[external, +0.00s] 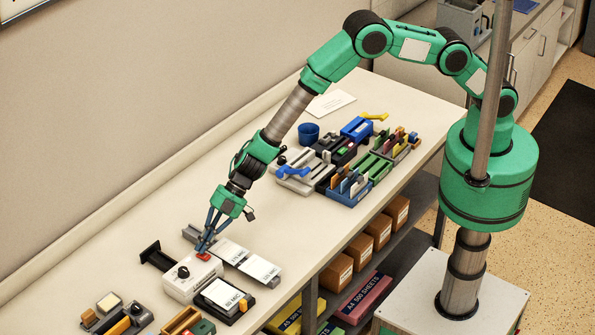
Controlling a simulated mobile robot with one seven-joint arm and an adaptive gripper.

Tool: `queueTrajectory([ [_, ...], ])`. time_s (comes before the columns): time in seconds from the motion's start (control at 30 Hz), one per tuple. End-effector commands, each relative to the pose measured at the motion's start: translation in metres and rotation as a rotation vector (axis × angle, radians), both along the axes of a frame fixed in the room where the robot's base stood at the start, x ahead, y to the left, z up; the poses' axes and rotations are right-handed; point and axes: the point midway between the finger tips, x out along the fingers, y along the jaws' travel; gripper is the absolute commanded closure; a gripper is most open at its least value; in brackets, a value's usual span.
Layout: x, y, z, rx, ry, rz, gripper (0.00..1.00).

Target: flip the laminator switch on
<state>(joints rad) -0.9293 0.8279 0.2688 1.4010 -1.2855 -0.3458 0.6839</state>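A white box-shaped machine (187,287), which looks like the laminator, sits on the counter at lower left. It has a black knob (183,272) on top and a small red switch (203,257) near its far edge. My gripper (202,245) reaches down over the red switch, with its blue fingertips close together at or just above it. I see nothing held between the fingers. Whether the tips touch the switch, and which way the switch is set, is too small to tell.
Desk tools (118,316) lie at front left. Organisers (348,187) and a blue cup (308,132) crowd the far counter. The strip along the wall is clear.

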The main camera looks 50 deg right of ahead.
Motion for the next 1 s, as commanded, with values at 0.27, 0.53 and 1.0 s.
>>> queueTrajectory([
  [0.27, -0.002, -0.001, -0.003, -0.002, 0.001, 0.0, 1.0],
  [0.53, -0.011, -0.001, -0.002, -0.002, 0.001, 0.0, 1.0],
  [1.0, -0.016, -0.001, -0.001, -0.001, 0.001, -0.001, 1.0],
])
